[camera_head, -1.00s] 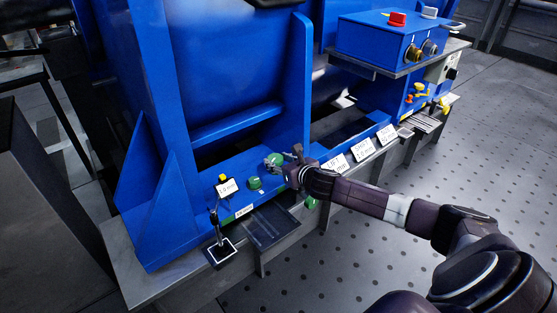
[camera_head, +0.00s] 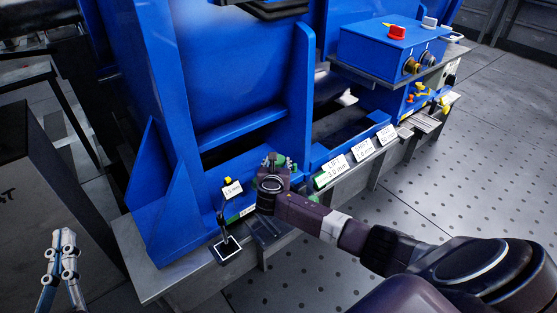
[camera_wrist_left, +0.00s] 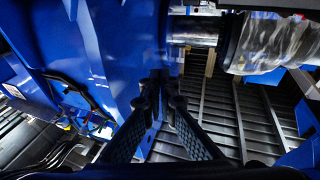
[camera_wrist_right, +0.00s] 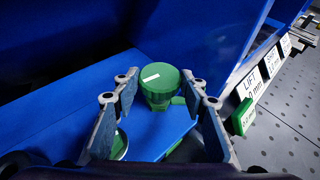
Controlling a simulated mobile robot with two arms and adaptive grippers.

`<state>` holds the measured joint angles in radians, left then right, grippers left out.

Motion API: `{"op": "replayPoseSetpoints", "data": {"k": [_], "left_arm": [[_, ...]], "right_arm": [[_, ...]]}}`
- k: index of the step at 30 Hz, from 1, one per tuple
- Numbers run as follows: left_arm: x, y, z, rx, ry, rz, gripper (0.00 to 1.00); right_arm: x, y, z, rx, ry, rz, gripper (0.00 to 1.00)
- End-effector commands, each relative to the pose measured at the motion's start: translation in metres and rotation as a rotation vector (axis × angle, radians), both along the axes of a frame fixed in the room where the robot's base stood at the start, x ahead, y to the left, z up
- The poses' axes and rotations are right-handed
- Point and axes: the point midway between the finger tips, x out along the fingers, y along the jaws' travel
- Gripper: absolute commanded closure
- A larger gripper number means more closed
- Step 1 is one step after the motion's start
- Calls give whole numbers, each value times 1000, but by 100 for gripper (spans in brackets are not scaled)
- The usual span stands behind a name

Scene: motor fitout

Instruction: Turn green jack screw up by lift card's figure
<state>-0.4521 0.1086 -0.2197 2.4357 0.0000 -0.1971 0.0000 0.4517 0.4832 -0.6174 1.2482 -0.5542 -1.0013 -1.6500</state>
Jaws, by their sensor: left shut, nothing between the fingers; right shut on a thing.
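The green jack screw (camera_wrist_right: 160,80) has a round head with a white line on top. It stands between the fingers of my right gripper (camera_wrist_right: 158,86), which is shut on it. In the head view my right gripper (camera_head: 277,163) hides most of the screw. The white lift card (camera_head: 337,171) on the front ledge reads LIFT with a figure in mm.
A second green round part (camera_wrist_right: 120,146) lies beside the left finger. More cards (camera_head: 375,143) line the ledge. A blue control box (camera_head: 385,50) stands at the right.

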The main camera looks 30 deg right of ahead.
Motion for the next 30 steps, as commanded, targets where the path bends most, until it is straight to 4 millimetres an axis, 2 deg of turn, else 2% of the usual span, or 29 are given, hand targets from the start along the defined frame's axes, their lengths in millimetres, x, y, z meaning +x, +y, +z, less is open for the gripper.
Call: {"op": "replayPoseSetpoints", "data": {"k": [3,9,28,29,30], "left_arm": [[2,1,-14,18,68,4,100],[3,3,-29,34,132,7,100],[3,4,-36,42,160,9,100],[3,4,-36,42,160,9,100],[3,4,-36,42,159,9,100]], "right_arm": [[1,3,-1,4,2,-59,85],[2,4,-1,4,2,-138,85],[2,3,-3,4,3,-182,85],[2,3,-3,4,3,-182,58],[2,3,-2,3,3,-182,54]]}}
